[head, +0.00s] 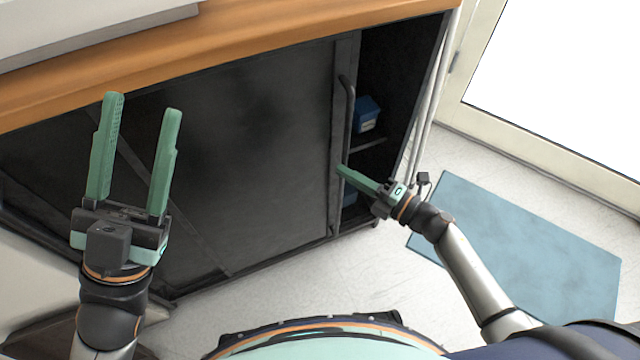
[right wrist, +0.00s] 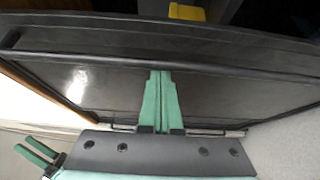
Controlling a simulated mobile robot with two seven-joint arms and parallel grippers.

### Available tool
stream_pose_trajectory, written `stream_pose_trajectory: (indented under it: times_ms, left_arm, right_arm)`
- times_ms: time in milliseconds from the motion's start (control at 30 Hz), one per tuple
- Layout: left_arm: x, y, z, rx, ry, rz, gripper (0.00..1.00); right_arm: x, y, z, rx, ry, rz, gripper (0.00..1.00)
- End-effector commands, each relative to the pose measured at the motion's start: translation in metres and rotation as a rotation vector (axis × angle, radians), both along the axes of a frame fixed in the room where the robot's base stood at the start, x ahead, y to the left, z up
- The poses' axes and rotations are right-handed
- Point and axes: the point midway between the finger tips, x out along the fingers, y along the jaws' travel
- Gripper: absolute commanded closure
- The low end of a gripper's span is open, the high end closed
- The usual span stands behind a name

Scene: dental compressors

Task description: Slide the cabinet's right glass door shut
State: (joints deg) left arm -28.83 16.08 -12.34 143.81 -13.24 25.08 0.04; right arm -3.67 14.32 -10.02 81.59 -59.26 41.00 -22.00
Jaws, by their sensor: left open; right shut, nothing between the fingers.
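The cabinet's right glass door (head: 255,130) is dark, with a long upright handle (head: 347,115) along its right edge. An open gap shows to the right of the door, so it stands partly open. My right gripper (head: 342,170) is shut and empty, its fingertips close to the lower part of the handle. In the right wrist view the shut fingertips (right wrist: 160,74) reach the handle bar (right wrist: 190,68), which crosses the picture; I cannot tell whether they touch. My left gripper (head: 143,105) is open and empty in front of the cabinet's left part.
Blue boxes (head: 367,114) sit on shelves inside the gap. The cabinet has a wooden top (head: 240,40). A blue mat (head: 520,245) lies on the pale floor at the right, near a light-framed door (head: 540,150). The floor before the cabinet is clear.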

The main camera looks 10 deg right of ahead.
Motion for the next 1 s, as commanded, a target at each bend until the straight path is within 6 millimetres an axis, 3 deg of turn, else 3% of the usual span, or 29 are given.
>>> stream_pose_trajectory:
  times_ms: [33, 200, 500, 700, 1000]
  left_arm:
    - [0.0, 0.0, -0.006, -0.001, 0.003, -0.003, 0.5]
    - [0.0, -0.001, -0.02, -0.007, 0.011, -0.016, 0.5]
    - [0.001, -0.005, -0.042, -0.032, 0.031, -0.048, 0.5]
    - [0.002, -0.005, -0.049, -0.035, 0.046, -0.057, 0.5]
    - [0.002, -0.006, -0.049, -0.031, 0.046, -0.06, 0.5]
  right_arm:
    - [0.007, -0.019, -0.003, -0.008, -0.002, -0.008, 1.0]
    - [0.021, -0.068, -0.004, -0.007, -0.003, -0.008, 1.0]
    - [0.038, -0.128, -0.002, -0.001, -0.002, -0.005, 1.0]
    - [0.042, -0.144, -0.001, 0.001, -0.002, -0.003, 1.0]
    - [0.043, -0.148, 0.0, 0.0, 0.0, -0.005, 1.0]
